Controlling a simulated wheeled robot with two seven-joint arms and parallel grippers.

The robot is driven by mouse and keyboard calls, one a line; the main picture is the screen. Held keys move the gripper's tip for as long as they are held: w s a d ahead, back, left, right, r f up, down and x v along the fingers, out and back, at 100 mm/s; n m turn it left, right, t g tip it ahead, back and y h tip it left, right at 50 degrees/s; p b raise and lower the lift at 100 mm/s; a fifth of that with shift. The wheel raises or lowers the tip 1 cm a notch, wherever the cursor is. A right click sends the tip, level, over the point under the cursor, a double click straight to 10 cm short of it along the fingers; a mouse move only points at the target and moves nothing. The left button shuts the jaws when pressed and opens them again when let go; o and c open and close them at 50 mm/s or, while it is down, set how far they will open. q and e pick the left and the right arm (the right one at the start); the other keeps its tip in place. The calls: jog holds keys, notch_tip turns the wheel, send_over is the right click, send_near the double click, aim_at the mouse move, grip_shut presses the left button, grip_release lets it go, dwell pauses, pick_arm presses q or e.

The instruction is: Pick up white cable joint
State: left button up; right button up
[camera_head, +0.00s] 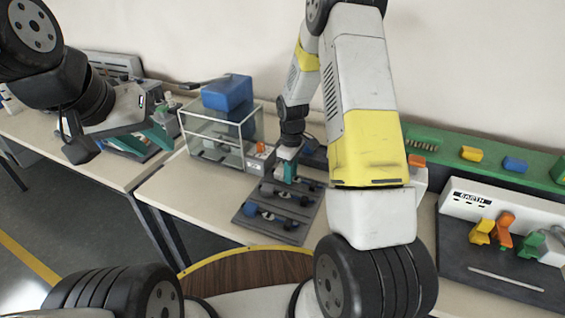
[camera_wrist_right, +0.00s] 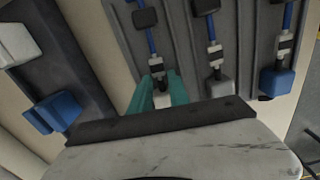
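In the right wrist view, a white cable joint (camera_wrist_right: 161,100) sits at the end of a blue cable in the grey tray (camera_wrist_right: 110,12). The green fingers of my right gripper (camera_wrist_right: 160,84) stand on either side of it, with little or no gap visible. I cannot tell whether they press on it. In the head view my right gripper (camera_head: 287,168) reaches down over the far part of the tray (camera_head: 290,235), and the joint there is mostly hidden. My left gripper (camera_head: 156,137) hangs over the left table, away from the tray; its finger gap is unclear.
Neighbouring cables carry a pale joint (camera_wrist_right: 219,87) and a blue joint (camera_wrist_right: 277,82). A blue block (camera_wrist_right: 55,112) and a white block (camera_wrist_right: 18,45) lie left of the tray. A glass-sided case (camera_head: 215,145) with a blue box (camera_head: 227,93) stands beside it. Coloured pieces occupy the right table.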

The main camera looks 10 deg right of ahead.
grip_shut()
jog(key=shift+r, duration=0.1)
dwell(0.3)
